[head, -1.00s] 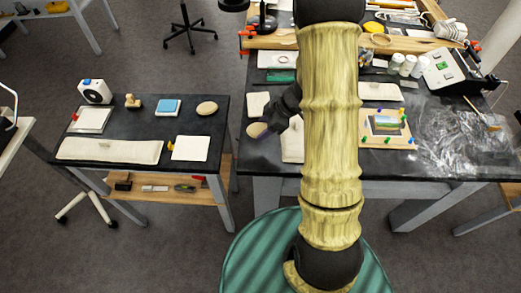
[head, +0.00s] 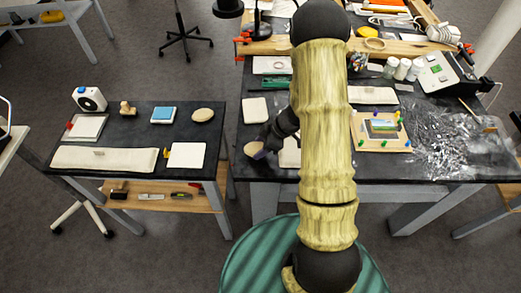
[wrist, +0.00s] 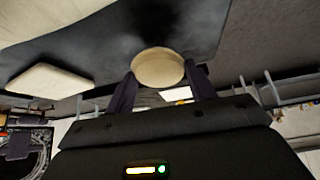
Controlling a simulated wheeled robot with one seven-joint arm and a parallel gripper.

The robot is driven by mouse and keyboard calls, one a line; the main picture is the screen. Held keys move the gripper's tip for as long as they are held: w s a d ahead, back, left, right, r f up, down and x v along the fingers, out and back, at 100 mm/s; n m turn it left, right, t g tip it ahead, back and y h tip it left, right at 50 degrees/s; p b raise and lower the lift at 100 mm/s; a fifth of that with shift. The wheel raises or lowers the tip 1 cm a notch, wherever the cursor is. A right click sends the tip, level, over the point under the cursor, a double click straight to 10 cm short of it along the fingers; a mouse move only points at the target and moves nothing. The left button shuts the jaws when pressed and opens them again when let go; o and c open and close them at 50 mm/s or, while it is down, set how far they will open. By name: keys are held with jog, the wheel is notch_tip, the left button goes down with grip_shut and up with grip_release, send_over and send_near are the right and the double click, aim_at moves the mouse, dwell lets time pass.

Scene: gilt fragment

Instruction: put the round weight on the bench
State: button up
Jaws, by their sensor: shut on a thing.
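The round weight (head: 254,150), a pale beige disc, is between the fingers of my gripper (head: 264,151) at the left front of the dark bench (head: 262,178). In the wrist view the weight (wrist: 158,67) sits between two dark fingers (wrist: 160,82), which are shut on it. The bench top shows beyond it there. I cannot tell whether the weight touches the bench. My forearm hides part of the bench.
A white pad (head: 256,110) lies behind the weight, and another (head: 289,154) lies to its right. A wooden board with coloured pegs (head: 382,132) is right of my arm. A side table (head: 76,181) at left carries another beige round piece (head: 203,115).

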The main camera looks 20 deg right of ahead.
jog(key=shift+f, duration=1.35)
jog(key=o, duration=1.2)
jog(key=shift+f, duration=0.1)
jog(key=p+v, duration=0.1)
jog(key=v, duration=1.1)
